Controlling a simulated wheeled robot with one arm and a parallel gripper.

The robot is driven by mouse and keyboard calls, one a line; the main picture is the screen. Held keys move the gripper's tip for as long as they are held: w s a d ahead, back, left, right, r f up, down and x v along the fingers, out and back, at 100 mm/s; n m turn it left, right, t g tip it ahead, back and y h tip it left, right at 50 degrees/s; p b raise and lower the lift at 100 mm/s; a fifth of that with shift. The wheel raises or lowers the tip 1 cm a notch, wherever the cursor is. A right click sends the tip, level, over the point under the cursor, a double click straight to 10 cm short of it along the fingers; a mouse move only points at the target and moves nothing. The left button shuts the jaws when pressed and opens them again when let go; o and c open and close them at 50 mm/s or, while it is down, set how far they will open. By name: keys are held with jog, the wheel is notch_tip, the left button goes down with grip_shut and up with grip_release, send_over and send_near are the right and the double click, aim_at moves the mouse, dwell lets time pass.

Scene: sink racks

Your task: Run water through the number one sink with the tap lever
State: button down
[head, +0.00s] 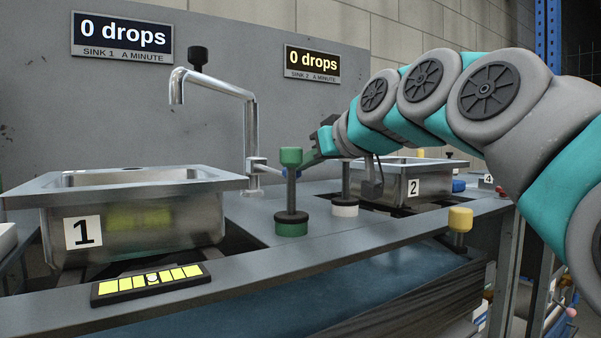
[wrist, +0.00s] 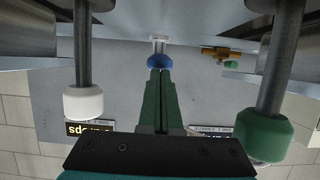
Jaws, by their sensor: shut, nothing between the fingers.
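The number one sink (head: 135,215) is a steel basin at the left of the head view, marked with a "1" plate. A chrome tap (head: 250,135) stands to its right, its spout reaching over the basin. My gripper (head: 308,158) reaches in from the right behind that post, partly hidden.
A green-based post (head: 291,227) and a white-based post (head: 345,208) stand close around my gripper. Sink 2 (head: 405,185) is behind at the right. The sink 1 display (head: 122,37) reads 0 drops. A yellow light strip (head: 152,284) lies on the front edge.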

jog(key=v, duration=0.9)
jog(key=shift+r, duration=0.3)
jog(key=shift+d, duration=0.1)
